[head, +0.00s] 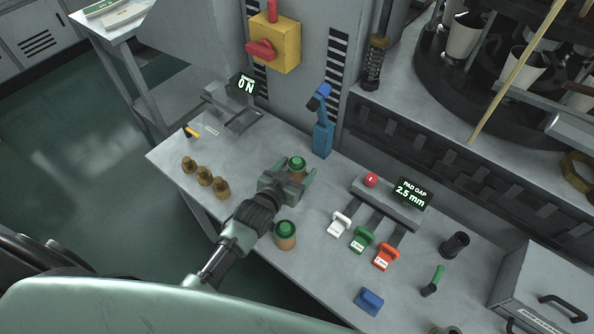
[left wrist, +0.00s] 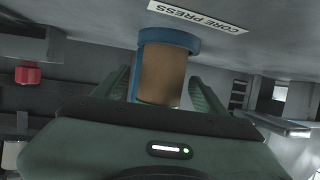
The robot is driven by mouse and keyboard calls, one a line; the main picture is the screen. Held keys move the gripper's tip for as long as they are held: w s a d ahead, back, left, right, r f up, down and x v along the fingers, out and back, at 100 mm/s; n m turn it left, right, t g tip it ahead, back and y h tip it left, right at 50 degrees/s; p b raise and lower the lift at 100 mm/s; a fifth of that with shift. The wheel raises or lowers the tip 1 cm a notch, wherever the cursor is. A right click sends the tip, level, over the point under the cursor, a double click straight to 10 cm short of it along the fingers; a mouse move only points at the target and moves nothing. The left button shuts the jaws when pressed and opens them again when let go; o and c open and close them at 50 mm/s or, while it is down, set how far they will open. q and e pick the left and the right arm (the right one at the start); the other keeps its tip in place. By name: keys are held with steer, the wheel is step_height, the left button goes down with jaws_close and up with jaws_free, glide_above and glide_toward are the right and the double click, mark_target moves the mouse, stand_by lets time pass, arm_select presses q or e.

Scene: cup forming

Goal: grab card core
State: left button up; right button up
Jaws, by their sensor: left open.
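A brown card core (head: 297,176) with a green top stands on the grey bench. My left gripper (head: 291,181) is at this core, with its jaws open and a finger on either side. In the left wrist view the brown core (left wrist: 163,72) shows between the two fingers (left wrist: 163,98), with a blue ring (left wrist: 168,40) around its base end and a little green at the other end. I cannot tell whether the fingers touch it. A second brown core with a green top (head: 285,236) stands nearer, beside my left forearm. My right gripper is not in view.
A blue press (head: 323,138) stands just behind the core. Several brass pieces (head: 204,176) stand to the left. White (head: 341,224), green (head: 362,240) and orange (head: 386,257) handled gauges lie to the right by the "PAD GAP" display (head: 411,192). A blue block (head: 369,301) lies nearer.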

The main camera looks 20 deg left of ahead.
arm_select(q)
steer(key=x, duration=0.3)
steer(key=shift+w, duration=0.25)
jaws_close()
